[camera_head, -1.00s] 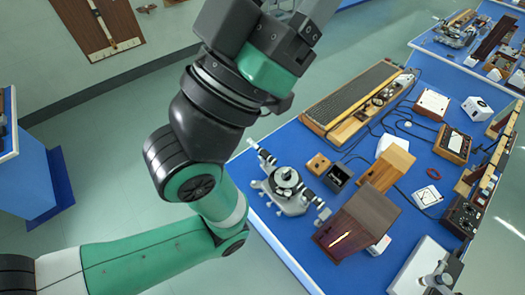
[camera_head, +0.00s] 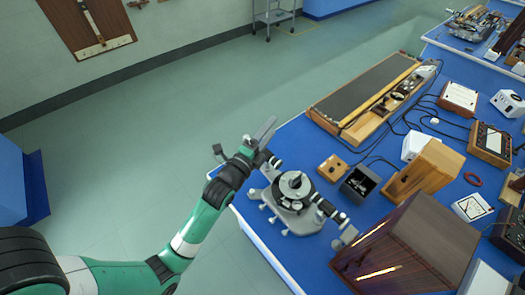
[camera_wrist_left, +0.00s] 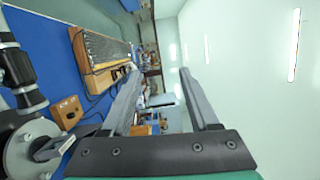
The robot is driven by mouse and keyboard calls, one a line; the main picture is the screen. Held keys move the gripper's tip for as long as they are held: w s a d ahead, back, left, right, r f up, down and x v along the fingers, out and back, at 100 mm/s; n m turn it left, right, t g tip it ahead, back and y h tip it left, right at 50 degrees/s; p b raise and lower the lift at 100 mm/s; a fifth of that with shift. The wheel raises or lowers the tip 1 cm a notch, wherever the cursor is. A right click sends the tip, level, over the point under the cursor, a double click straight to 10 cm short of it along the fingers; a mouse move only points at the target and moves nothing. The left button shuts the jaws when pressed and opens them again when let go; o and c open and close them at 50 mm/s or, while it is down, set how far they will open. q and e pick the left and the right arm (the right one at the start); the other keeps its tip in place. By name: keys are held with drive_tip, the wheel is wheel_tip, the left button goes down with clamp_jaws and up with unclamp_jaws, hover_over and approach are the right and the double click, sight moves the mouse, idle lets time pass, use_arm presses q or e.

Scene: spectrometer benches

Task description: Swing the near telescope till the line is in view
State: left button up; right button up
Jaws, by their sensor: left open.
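The spectrometer (camera_head: 292,192) stands on the blue bench near its left edge, a grey metal base with a round dark-topped table. One black tube (camera_head: 328,209) points to the lower right. Another tube (camera_head: 266,160) reaches to the upper left, and its outer end lies close beside my gripper; I cannot tell which is the near telescope. My left gripper (camera_head: 243,138) is open and empty at the bench's edge. In the left wrist view, its two grey fingers have nothing between them, and part of the spectrometer (camera_wrist_left: 24,142) shows at the left edge. My right gripper is out of view.
A wooden block (camera_head: 333,168) and an open dark box (camera_head: 360,184) stand right of the spectrometer. A large brown wooden box (camera_head: 410,245) stands in front to the right. A long wooden-framed apparatus (camera_head: 365,98) lies behind.

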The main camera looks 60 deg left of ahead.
use_arm(q)
drive_tip(key=s+a+f+n+g+b, duration=0.1)
drive_tip(key=s+a+f+b, duration=0.15)
drive_tip(key=f, duration=0.45)
drive_tip(key=s+a+f+g+y+b, duration=0.1)
drive_tip(key=s+f, duration=0.2)
drive_tip(key=f, duration=0.3)
drive_tip(key=s+a+f+n+g+b, duration=0.1)
drive_tip(key=s+a+f+b, duration=0.1)
drive_tip(key=f, duration=0.5)
drive_tip(key=shift+g, duration=0.3)
drive_tip(key=b+x, duration=0.1)
drive_tip(key=x, duration=0.2)
drive_tip(key=b+x, duration=0.1)
drive_tip(key=x, duration=0.2)
drive_tip(key=r+b+x, duration=0.1)
drive_tip(key=x, duration=0.3)
drive_tip(key=shift+a, duration=0.25)
drive_tip(key=shift+w+a, duration=0.25)
drive_tip(key=shift+w, duration=0.2)
clamp_jaws()
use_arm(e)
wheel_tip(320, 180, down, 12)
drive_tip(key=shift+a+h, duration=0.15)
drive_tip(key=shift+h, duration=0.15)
use_arm(q)
drive_tip(key=shift+r, duration=0.1)
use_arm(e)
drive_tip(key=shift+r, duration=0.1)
